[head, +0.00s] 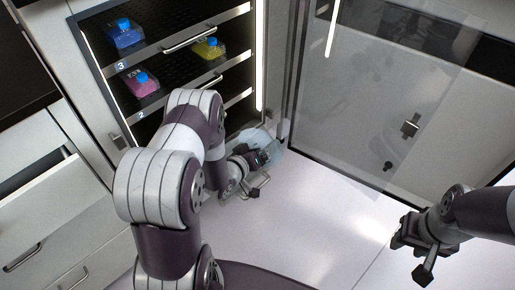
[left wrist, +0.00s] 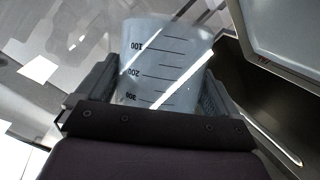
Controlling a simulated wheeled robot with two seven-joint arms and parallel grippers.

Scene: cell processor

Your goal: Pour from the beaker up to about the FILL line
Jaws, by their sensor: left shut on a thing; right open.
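The beaker (left wrist: 165,62) is clear and bluish, with black marks 100, 200 and 300. It sits between the two fingers of my left gripper (left wrist: 155,95), which is shut on it. In the head view the beaker (head: 270,143) is a pale, partly hidden shape beside the left gripper (head: 255,158), at the foot of the shelf cabinet. I cannot make out its contents or exact tilt. My right gripper (head: 415,252) is open and empty at the lower right, far from the beaker. No FILL line is visible.
A cabinet holds a blue-capped blue flask (head: 124,35), a pink flask (head: 141,84) and a yellow flask (head: 208,48) on numbered shelves. A glass door (head: 350,90) stands to its right. Drawers (head: 45,215) stick out at left. The white floor (head: 310,215) is clear.

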